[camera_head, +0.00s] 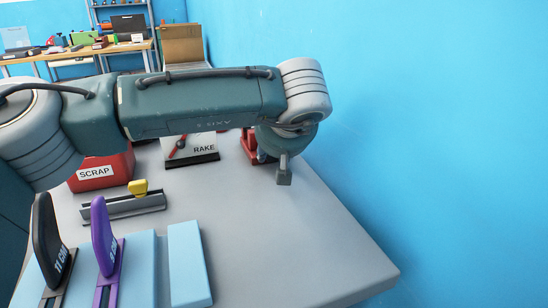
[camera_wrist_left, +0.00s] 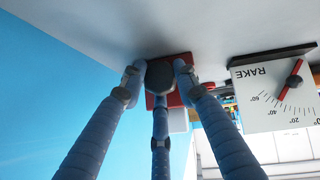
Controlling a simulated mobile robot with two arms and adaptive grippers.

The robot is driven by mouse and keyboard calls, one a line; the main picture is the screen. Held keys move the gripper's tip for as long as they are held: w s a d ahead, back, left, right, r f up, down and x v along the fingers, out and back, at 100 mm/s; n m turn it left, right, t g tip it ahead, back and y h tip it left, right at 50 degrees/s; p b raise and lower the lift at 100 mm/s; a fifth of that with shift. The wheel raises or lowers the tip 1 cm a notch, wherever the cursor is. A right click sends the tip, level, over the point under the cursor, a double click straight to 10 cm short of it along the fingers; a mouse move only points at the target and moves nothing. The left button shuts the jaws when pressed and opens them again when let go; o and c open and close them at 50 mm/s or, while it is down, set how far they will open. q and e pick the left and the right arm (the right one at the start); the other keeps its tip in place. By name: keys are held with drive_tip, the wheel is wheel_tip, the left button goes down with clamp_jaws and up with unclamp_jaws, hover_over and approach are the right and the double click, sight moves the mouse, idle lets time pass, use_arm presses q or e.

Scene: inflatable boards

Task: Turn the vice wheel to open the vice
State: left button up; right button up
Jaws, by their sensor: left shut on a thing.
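The red vice (camera_head: 249,146) stands at the far right of the grey table, partly hidden behind my left arm and wrist. In the left wrist view its red body (camera_wrist_left: 172,58) shows behind a dark grey rounded wheel or hub (camera_wrist_left: 160,73). My left gripper (camera_wrist_left: 157,82) has its fingers around this hub, one on each side and one below, and is shut on it. In the head view the fingers are mostly hidden by the wrist. How far the vice jaws are apart cannot be seen. My right gripper is not in view.
A RAKE gauge (camera_head: 192,153) with a red pointer stands left of the vice. A red SCRAP bin (camera_head: 101,171), a grey rail with a yellow slider (camera_head: 138,187), and black and purple upright levers (camera_head: 103,240) are further left. The table's front right is clear; a blue wall rises on the right.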

use_arm(q)
drive_tip(key=shift+w+a+r, duration=0.1)
drive_tip(key=shift+w+r, duration=0.1)
drive_tip(key=shift+r, duration=0.25)
drive_tip(key=o, duration=0.9)
drive_tip(key=shift+f, duration=0.1)
drive_tip(key=shift+f, duration=0.1)
drive_tip(key=shift+s, duration=0.15)
drive_tip(key=v, duration=1.2)
drive_tip(key=shift+f, duration=0.1)
